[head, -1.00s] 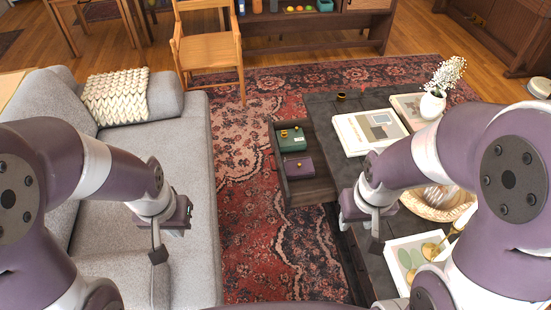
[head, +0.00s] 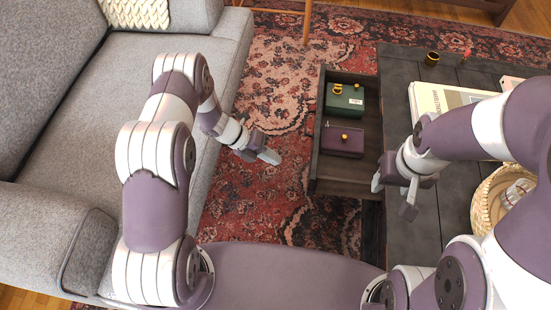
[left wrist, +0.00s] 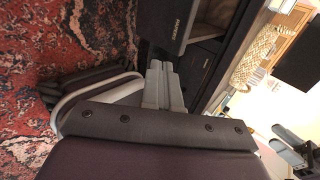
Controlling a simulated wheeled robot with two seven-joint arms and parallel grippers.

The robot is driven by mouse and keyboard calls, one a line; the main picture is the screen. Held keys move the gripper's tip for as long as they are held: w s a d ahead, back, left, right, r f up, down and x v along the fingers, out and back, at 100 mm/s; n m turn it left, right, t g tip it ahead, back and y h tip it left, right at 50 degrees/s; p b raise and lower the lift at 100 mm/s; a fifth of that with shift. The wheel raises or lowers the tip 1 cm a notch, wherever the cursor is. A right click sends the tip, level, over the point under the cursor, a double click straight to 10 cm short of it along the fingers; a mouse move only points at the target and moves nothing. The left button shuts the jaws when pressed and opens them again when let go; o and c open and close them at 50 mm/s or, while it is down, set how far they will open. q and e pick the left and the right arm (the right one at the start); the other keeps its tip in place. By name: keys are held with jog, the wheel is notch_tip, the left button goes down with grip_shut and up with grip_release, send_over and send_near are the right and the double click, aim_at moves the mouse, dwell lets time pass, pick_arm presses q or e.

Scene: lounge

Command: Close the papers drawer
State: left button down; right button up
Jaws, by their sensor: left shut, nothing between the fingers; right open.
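The papers drawer (head: 345,178) stands open, pulled out to the left from the dark coffee table (head: 455,215). A green box (head: 345,98) and a purple box (head: 342,141) lie inside it. My left gripper (head: 270,156) is shut and empty over the rug, left of the drawer's front and apart from it. My right gripper (head: 393,196) is open over the table's left edge, right of the drawer.
On the table are a large book (head: 440,100), a woven basket (head: 485,205) and a small dark cup (head: 432,58).

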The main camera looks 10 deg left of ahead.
pick_arm(q)
jog(key=d+f+b, duration=0.2)
jog(key=d+f, duration=0.2)
jog(key=d, duration=0.4)
jog(key=shift+d+f+b, duration=0.15)
jog(key=shift+d+b, duration=0.15)
jog(key=shift+d, duration=0.05)
jog(key=d+b, duration=0.2)
jog(key=d, duration=1.9)
jog(key=shift+b, duration=0.35)
